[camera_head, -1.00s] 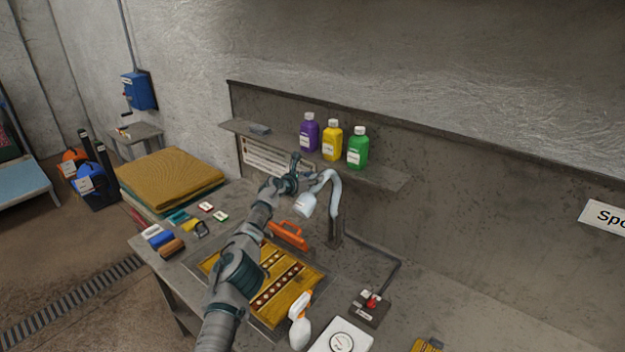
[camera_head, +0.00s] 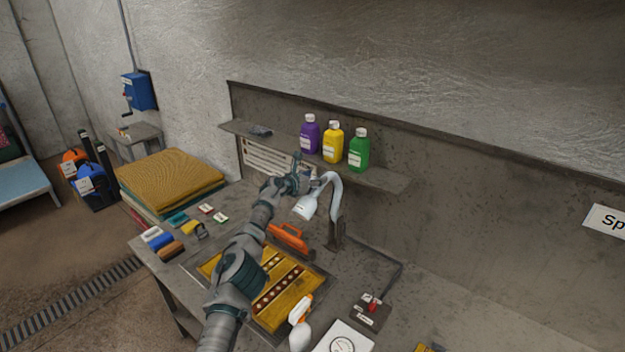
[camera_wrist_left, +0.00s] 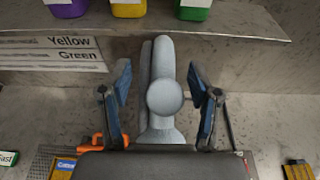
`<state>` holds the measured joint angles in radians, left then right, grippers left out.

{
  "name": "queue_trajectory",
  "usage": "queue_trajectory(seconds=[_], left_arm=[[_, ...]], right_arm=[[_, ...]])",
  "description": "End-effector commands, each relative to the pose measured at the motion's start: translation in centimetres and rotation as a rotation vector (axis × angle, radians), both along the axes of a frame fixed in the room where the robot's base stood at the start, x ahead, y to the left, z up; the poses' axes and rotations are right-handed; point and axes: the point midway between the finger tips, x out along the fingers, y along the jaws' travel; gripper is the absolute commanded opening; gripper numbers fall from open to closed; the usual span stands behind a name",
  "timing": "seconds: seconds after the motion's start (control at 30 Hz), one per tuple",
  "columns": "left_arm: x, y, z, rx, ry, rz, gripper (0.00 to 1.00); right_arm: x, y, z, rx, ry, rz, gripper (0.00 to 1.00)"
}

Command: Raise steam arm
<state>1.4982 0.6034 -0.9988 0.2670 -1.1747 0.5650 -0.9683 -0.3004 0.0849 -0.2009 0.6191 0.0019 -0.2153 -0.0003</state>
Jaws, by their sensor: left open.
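The steam arm (camera_head: 336,205) is a pale grey curved pipe with a cone-shaped nozzle (camera_head: 306,206), rising from the back of the bench and bent over toward the mat. My left gripper (camera_head: 301,172) is at the bend of the pipe, just left of it. In the left wrist view the steam arm (camera_wrist_left: 163,95) stands between the two spread fingers of my left gripper (camera_wrist_left: 163,78), with gaps on both sides. The gripper is open and holds nothing. My right gripper does not show.
A shelf (camera_head: 385,179) with purple, yellow and green bottles (camera_head: 333,142) is behind the steam arm. An orange-handled tool (camera_head: 289,238), a yellow patterned mat (camera_head: 283,306), a spray bottle (camera_head: 300,322) and a red-switch box (camera_head: 371,308) are on the bench.

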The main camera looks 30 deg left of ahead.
Motion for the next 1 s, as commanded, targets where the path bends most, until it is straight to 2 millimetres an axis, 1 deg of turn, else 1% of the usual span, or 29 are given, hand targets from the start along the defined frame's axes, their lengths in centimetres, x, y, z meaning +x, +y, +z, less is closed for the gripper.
queue_trajectory(seconds=[0.27,0.47,0.53,0.73,0.83,1.0], left_arm=[[-0.9,0.5,0.4,0.008,-0.001,0.002,0.62],[-2.5,0.3,0.3,0.004,0.004,-0.004,0.62],[-3.4,0.7,0.7,0.005,0.002,0.001,0.62],[-5.4,0.8,1.1,0.001,0.003,0.0,0.62],[-6.1,0.8,1.3,0.001,0.003,0.0,0.62],[-6.5,0.7,1.4,0.0,0.004,0.0,0.62]], right_arm=[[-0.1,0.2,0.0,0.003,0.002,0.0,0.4],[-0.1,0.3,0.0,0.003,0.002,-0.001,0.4],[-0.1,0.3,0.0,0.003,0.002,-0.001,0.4],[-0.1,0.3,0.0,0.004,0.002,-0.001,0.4],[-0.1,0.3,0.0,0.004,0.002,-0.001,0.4],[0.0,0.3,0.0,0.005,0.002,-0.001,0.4]])
